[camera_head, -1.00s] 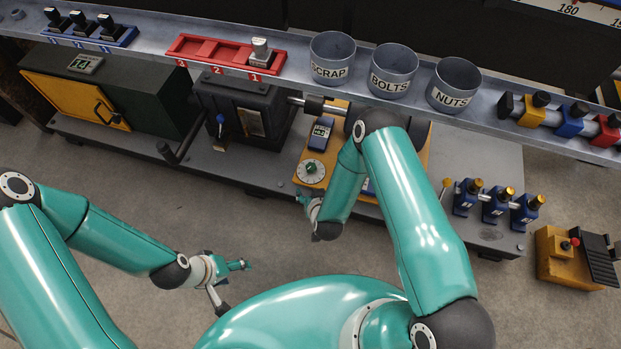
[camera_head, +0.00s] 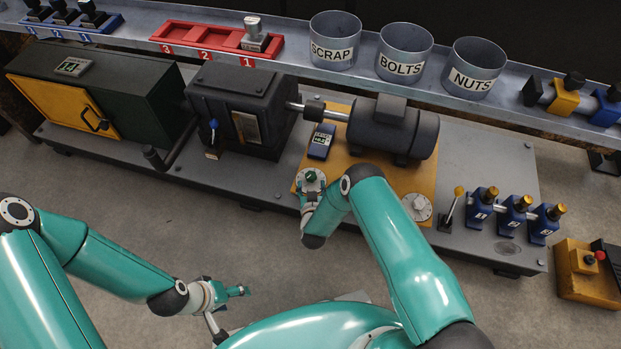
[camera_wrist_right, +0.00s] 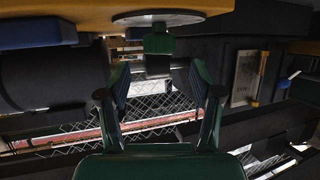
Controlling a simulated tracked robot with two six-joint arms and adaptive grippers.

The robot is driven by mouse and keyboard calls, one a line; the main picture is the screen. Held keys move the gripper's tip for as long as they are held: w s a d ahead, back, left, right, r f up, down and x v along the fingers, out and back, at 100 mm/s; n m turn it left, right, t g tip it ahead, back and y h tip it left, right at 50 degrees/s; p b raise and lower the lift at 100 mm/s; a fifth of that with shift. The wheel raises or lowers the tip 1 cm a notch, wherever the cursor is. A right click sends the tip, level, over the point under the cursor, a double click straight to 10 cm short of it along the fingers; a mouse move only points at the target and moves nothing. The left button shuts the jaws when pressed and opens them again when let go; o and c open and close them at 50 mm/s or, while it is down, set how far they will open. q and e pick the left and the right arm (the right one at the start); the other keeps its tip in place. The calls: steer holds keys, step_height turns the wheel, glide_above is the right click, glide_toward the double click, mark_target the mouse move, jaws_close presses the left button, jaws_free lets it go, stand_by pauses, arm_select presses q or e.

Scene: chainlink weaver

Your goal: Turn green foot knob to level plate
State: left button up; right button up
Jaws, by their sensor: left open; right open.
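The green foot knob (camera_head: 310,176) stands on a pale round dial at the front left corner of the yellow plate (camera_head: 424,178). My right gripper (camera_head: 310,186) is at the knob, its fingers mostly hidden by the wrist in the head view. In the right wrist view, the knob (camera_wrist_right: 158,43) is just beyond the open fingers of the right gripper (camera_wrist_right: 157,78), roughly centred between them. I cannot tell whether they touch it. A blue digital gauge (camera_head: 321,142) sits on the plate, its reading too small to be sure of. My left gripper (camera_head: 231,310) is open and empty over the floor.
A dark motor (camera_head: 393,128) on the plate joins by a shaft to a black housing (camera_head: 243,100). A second, pale round foot (camera_head: 417,207) is at the plate's front right. A lever (camera_head: 452,208) and blue blocks (camera_head: 515,213) stand to the right.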

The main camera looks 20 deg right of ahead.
mark_target(311, 179)
steer(key=b+x, duration=0.2)
steer(key=x, duration=0.3)
steer(key=shift+w+f, duration=0.3)
steer(key=shift+w, duration=0.05)
steer(key=shift+w+d+f, duration=0.1)
steer(key=shift+w+d, duration=0.1)
steer(key=shift+w, duration=0.25)
steer(key=c, duration=1.1)
steer(key=shift+w+a+f+m+g+h+b, duration=0.15)
steer(key=shift+m+g+h+b, duration=0.15)
steer(key=shift+m+h+b, duration=0.7)
steer(key=shift+c, duration=0.2)
steer(key=shift+m+g+h+b, duration=0.3)
steer(key=shift+m+h+b, duration=0.15)
steer(key=shift+b, duration=0.35)
steer(key=shift+m+h, duration=0.25)
steer(key=shift+h, duration=0.1)
steer(key=shift+g, duration=0.3)
